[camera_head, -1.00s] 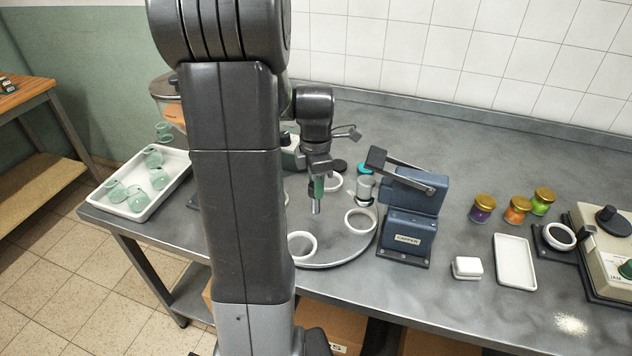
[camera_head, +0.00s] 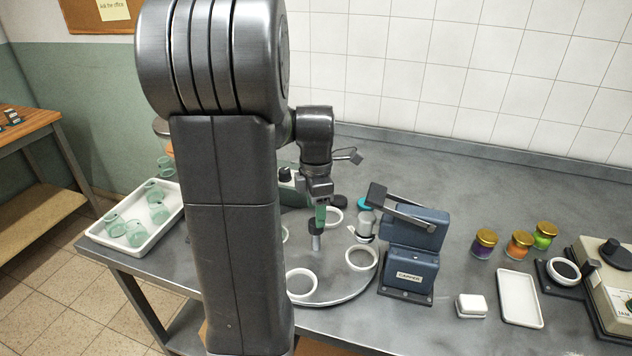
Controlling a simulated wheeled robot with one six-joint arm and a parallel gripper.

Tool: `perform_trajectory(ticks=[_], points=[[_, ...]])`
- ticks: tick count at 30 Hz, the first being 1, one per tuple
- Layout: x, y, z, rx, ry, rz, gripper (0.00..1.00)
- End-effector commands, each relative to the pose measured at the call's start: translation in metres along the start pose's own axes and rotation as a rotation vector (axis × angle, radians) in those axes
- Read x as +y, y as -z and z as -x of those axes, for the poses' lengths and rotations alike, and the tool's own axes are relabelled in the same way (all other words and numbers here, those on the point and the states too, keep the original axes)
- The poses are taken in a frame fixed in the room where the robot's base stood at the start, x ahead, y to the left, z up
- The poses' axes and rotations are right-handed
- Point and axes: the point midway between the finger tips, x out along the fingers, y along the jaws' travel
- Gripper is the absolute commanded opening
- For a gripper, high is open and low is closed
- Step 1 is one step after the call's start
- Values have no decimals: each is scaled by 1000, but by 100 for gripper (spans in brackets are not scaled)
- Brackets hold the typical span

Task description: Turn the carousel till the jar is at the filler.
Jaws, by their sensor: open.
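The carousel (camera_head: 335,289) is a round grey plate on the bench, with white ring seats around its edge and an upright grey post (camera_head: 316,242) in it. My gripper (camera_head: 318,222) is open, pointing down over the carousel at the top of the post. I cannot tell whether its fingers are around the post or touching it. A pale clear jar-like piece (camera_head: 364,230) shows at the carousel's right side, beside the blue capper (camera_head: 410,262). The front and right ring seats look empty. My arm hides the carousel's left part, and I cannot make out the filler clearly.
A white tray (camera_head: 122,246) of green glass jars stands at the left. Right of the capper are a small white block (camera_head: 471,305), a white dish (camera_head: 519,298), several gold-lidded jars (camera_head: 518,244) and a cream machine (camera_head: 604,276). The bench behind them is clear.

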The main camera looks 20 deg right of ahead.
Motion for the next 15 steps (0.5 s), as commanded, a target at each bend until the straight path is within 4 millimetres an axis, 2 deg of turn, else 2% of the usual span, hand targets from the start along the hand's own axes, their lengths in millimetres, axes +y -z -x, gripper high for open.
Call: perform_trajectory(ticks=[1,6,10,15], points=[[1,0,13,-2,-6,0,56],[1,0,53,-2,-7,0,56],[1,0,78,-2,-5,0,56],[1,0,97,-1,-2,1,56]])
